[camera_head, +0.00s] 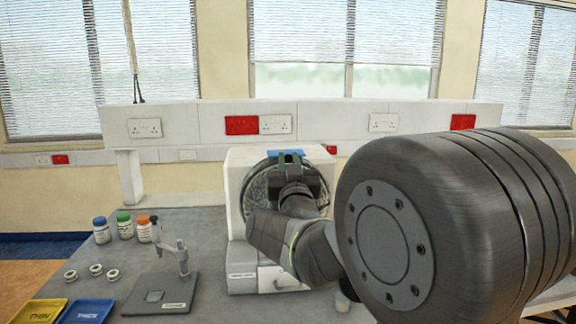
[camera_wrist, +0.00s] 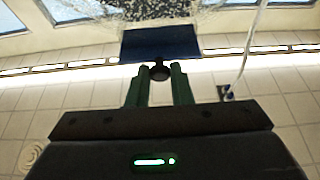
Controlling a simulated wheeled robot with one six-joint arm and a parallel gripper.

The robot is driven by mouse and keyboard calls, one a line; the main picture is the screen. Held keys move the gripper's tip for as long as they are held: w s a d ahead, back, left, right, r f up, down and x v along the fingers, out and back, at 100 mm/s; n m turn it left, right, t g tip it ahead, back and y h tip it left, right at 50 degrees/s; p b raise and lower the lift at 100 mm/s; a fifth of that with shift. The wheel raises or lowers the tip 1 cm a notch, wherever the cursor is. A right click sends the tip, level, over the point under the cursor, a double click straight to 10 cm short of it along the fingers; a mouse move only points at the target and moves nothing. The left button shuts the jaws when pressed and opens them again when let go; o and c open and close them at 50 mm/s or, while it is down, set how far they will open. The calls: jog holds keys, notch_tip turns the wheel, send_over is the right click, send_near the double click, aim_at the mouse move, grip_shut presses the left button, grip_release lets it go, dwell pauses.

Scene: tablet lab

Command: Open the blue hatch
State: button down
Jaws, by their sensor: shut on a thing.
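The blue hatch (camera_head: 285,152) shows as a small strip at the upper front of a white machine (camera_head: 237,190) in the head view. In the wrist view the blue hatch (camera_wrist: 160,43) is a dark blue panel just beyond the fingertips. My gripper (camera_wrist: 160,70) has its two green fingers closed on a small dark round knob (camera_wrist: 160,73) in front of the panel. In the head view my arm hides much of the machine's front and the grip itself. I cannot tell how far the hatch is open.
A socket panel (camera_head: 205,125) runs behind.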

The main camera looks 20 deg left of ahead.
jog(key=s+d, duration=0.1)
jog(key=s+b, duration=0.1)
jog(key=s, duration=0.1)
jog(key=shift+d, duration=0.35)
jog(key=c, duration=1.3)
grip_release()
jog(key=b+v, duration=0.2)
jog(key=v, duration=1.1)
jog(key=shift+s+d+f, duration=0.2)
jog(key=shift+s+d, duration=0.05)
jog(key=shift+w, duration=0.1)
